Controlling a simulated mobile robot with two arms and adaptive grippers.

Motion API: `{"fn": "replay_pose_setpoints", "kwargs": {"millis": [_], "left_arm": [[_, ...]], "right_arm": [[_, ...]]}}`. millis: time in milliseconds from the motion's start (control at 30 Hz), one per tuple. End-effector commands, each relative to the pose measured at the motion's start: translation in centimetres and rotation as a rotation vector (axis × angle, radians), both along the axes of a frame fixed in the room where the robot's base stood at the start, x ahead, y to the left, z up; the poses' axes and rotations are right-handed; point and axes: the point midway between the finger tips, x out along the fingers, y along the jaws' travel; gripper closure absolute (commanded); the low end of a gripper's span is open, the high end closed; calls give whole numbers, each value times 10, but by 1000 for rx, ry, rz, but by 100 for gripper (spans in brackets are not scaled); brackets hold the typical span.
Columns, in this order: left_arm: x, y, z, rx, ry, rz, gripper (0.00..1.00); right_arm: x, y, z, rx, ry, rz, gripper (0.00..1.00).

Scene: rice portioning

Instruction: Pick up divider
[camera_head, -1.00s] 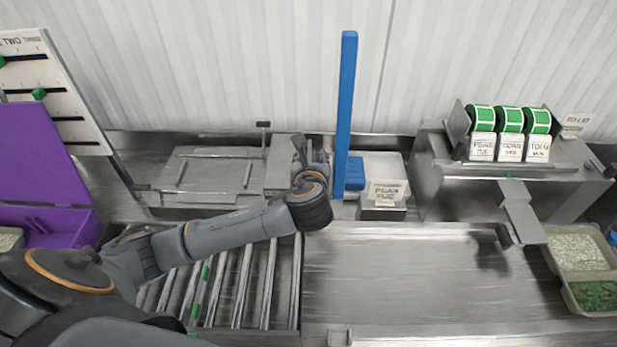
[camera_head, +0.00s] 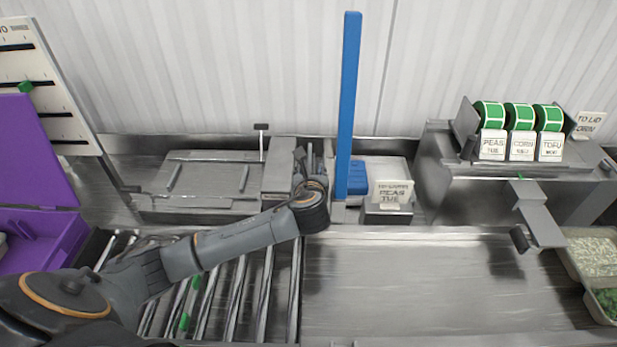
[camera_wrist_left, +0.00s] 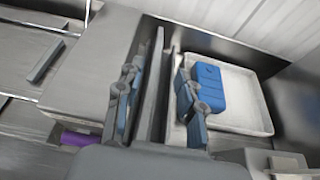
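I cannot tell for sure which thing is the divider. A tall blue bar (camera_head: 347,110) stands upright behind the work surface, beside a pale tray. Thin grey upright plates (camera_wrist_left: 153,85) show between my fingers in the left wrist view. My left gripper (camera_head: 308,165) is just left of the blue bar's foot, partly hidden by my own wrist. In the left wrist view my left gripper (camera_wrist_left: 160,105) has its fingers apart, one on each side of the grey plates. I cannot tell whether they touch. My right gripper is out of view.
A pale tray (camera_wrist_left: 248,120) holds a blue block (camera_wrist_left: 206,86) close to my right-hand finger. A sign (camera_head: 392,192) stands in front. Rollers (camera_head: 235,290) lie under my left arm. The metal worktop (camera_head: 420,290) is clear. A label dispenser (camera_head: 462,185) stands right.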

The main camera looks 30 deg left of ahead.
Motion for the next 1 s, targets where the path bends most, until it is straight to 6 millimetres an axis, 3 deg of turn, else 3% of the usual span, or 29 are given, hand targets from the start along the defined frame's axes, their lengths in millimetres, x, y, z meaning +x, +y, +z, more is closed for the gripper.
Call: {"fn": "replay_pose_setpoints", "kwargs": {"millis": [700,1000], "left_arm": [[54,31,-36,-1,0,0,62],[57,33,-38,0,0,-1,62]], "right_arm": [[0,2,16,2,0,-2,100],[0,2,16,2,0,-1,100]]}}
